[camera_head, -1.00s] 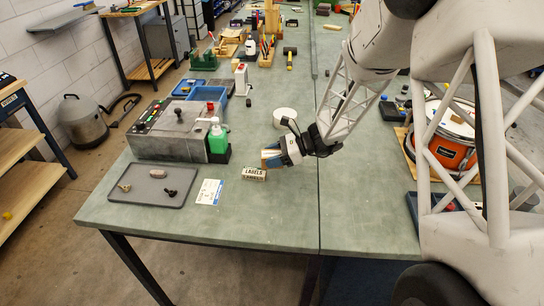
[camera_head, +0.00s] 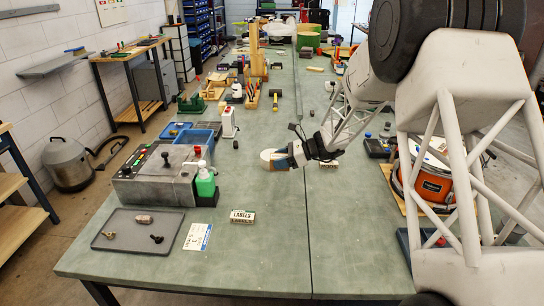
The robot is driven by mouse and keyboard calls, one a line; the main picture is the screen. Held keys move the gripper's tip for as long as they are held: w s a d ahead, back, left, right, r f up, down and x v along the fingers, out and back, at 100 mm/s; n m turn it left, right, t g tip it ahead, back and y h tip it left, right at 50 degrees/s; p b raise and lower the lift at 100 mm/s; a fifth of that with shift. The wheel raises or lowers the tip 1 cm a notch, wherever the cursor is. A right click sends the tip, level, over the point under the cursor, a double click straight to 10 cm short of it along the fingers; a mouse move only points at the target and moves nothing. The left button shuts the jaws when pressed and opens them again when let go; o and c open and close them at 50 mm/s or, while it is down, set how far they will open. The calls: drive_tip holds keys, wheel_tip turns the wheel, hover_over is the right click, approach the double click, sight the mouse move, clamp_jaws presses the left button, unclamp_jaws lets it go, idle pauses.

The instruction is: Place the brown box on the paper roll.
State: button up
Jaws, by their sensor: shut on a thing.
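My gripper (camera_head: 281,161) is at the middle of the green bench, pointing left, and is shut on a small brown box. Only a small part of the brown box (camera_head: 279,164) shows between the fingers. The white paper roll (camera_head: 267,154) stands right at the fingertips and is partly hidden by them. The gripper and box overlap the roll's right side in the picture. I cannot tell whether the box touches the roll or hangs above it.
A labels box (camera_head: 243,217) lies nearer, beside a paper card (camera_head: 197,237) and a grey tray (camera_head: 137,231). Another small lettered box (camera_head: 329,164) lies right of my gripper.

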drive_tip(key=shift+w+d+r, duration=0.1)
drive_tip(key=shift+w, duration=0.1)
drive_tip(key=w+a, duration=0.1)
drive_tip(key=w, duration=0.4)
drive_tip(key=w+a+f, duration=0.1)
drive_tip(key=w, duration=0.4)
drive_tip(key=w+a, duration=0.1)
drive_tip(key=w, duration=0.4)
drive_tip(key=shift+w+a+f, duration=0.25)
drive_tip(key=shift+a, duration=0.15)
drive_tip(key=shift+f, duration=0.1)
drive_tip(key=shift+f, duration=1.65)
drive_tip(key=shift+f, duration=0.15)
drive_tip(key=o, duration=1)
drive_tip(key=shift+c, duration=0.2)
